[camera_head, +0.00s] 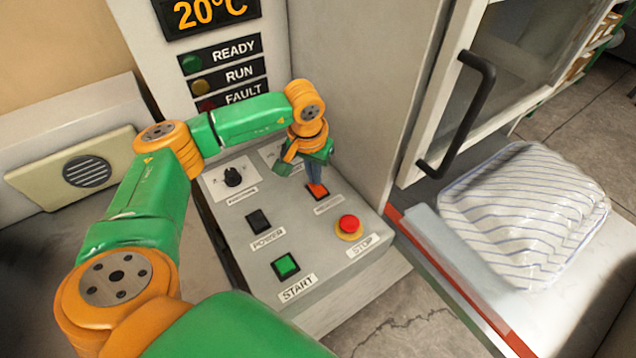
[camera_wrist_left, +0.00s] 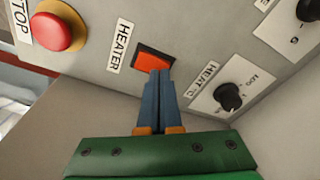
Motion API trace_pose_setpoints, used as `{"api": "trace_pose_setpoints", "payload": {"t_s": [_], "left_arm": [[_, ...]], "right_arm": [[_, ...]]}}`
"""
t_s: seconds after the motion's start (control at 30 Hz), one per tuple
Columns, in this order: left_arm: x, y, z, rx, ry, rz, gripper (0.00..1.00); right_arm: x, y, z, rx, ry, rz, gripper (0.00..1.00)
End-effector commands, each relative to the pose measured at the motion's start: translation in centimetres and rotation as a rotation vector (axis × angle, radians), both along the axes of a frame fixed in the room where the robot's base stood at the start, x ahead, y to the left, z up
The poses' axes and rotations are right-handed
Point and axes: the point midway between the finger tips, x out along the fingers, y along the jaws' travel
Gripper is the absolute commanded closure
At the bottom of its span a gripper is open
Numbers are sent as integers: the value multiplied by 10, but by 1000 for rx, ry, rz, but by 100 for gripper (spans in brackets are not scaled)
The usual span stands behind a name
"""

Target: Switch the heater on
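The heater switch (camera_head: 317,191) is an orange-red rocker on the grey sloped panel (camera_head: 300,225). In the left wrist view the switch (camera_wrist_left: 153,60) sits beside its HEATER label (camera_wrist_left: 120,46). My left gripper (camera_head: 315,178) is over the switch with its fingers together and nothing between them. In the left wrist view the fingertips (camera_wrist_left: 160,73) overlap the switch's lower edge; they are at or very close to it, and I cannot tell whether they press it. The display (camera_head: 210,14) reads 20°C. My right gripper is not in view.
The panel also has a black POWER switch (camera_head: 259,221), a green START button (camera_head: 286,265), a red STOP button (camera_head: 349,225) and a knob (camera_head: 232,176). A heat knob (camera_wrist_left: 228,97) is near the fingers.

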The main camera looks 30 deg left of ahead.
Motion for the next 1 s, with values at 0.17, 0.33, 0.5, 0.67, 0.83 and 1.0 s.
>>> {"api": "trace_pose_setpoints", "payload": {"t_s": [0.17, 0.33, 0.5, 0.67, 0.83, 1.0], "left_arm": [[0, 0, -4, 0, 1, 0, 100], [0, 0, -3, 0, 1, 0, 100], [0, 0, 11, -1, 0, 0, 100], [0, 0, 30, -1, 0, 0, 100], [0, 0, 49, 0, -1, 0, 100], [0, 0, 67, 0, 0, 0, 100]], "right_arm": [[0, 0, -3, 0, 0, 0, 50], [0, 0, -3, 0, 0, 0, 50], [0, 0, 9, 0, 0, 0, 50], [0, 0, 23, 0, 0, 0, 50], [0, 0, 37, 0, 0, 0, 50], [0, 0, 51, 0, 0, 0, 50]]}}
